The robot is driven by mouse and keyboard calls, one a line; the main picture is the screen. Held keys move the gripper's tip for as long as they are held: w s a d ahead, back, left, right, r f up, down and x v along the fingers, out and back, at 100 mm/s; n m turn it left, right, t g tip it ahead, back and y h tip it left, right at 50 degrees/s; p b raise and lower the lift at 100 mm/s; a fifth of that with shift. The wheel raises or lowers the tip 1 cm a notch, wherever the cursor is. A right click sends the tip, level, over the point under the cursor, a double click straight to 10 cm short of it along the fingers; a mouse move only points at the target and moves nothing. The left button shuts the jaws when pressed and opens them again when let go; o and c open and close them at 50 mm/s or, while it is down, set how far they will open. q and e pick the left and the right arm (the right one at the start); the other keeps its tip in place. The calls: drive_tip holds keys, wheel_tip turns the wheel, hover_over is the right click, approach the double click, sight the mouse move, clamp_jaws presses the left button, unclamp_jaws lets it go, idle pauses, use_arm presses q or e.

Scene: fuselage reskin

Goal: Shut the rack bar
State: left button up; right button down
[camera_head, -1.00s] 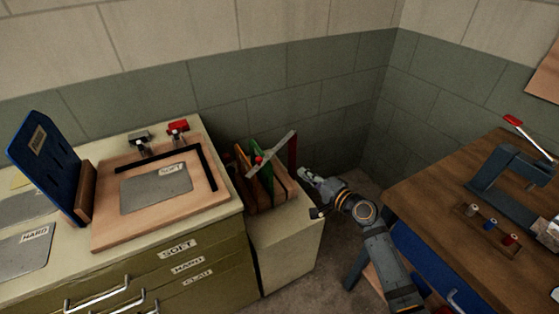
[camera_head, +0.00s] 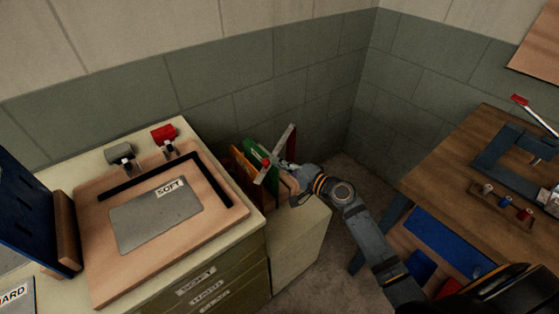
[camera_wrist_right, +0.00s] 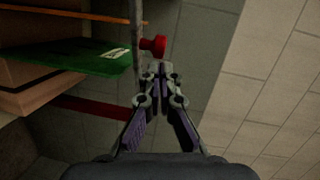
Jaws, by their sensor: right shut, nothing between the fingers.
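The rack bar (camera_head: 282,145) is a thin grey bar slanting across the front of the small rack, raised at its upper right end. In the right wrist view the bar (camera_wrist_right: 137,40) runs up from near my fingertips, with a red knob (camera_wrist_right: 155,45) beside it. The rack holds an orange sheet (camera_head: 238,165) and a green sheet (camera_head: 252,154), which also shows in the wrist view (camera_wrist_right: 75,62). My right gripper (camera_head: 283,182) is shut and empty, close by the bar and knob; contact cannot be told. It hides part of the rack. My left gripper is not in view.
The rack stands on a pale low cabinet (camera_head: 300,240). Left of it is a drawer unit with a wooden board (camera_head: 100,215) and a grey SOFT plate (camera_head: 155,220). A wooden workbench (camera_head: 470,180) stands right. Bare floor lies between.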

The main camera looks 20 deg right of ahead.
sight(268, 162)
drive_tip(key=shift+m+t+h, duration=0.5)
drive_tip(key=shift+m+h, duration=0.3)
drive_tip(key=shift+h, duration=0.1)
drive_tip(key=a+p, duration=0.1)
drive_tip(key=w+a+p, duration=0.1)
drive_tip(key=w+a, duration=0.1)
drive_tip(key=shift+w+a+r+p, duration=0.15)
drive_tip(key=shift+a+r+p, duration=0.1)
drive_tip(key=shift+p, duration=0.15)
drive_tip(key=w+a, duration=0.2)
drive_tip(key=w+a+b, duration=0.1)
drive_tip(key=shift+w+a+f, duration=0.35)
drive_tip(key=shift+w+a, duration=0.2)
drive_tip(key=shift+w, duration=0.05)
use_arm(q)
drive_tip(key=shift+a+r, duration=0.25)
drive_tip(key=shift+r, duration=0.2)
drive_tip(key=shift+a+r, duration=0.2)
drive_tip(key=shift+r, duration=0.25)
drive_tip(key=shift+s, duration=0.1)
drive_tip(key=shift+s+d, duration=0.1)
use_arm(e)
drive_tip(key=shift+d, duration=0.1)
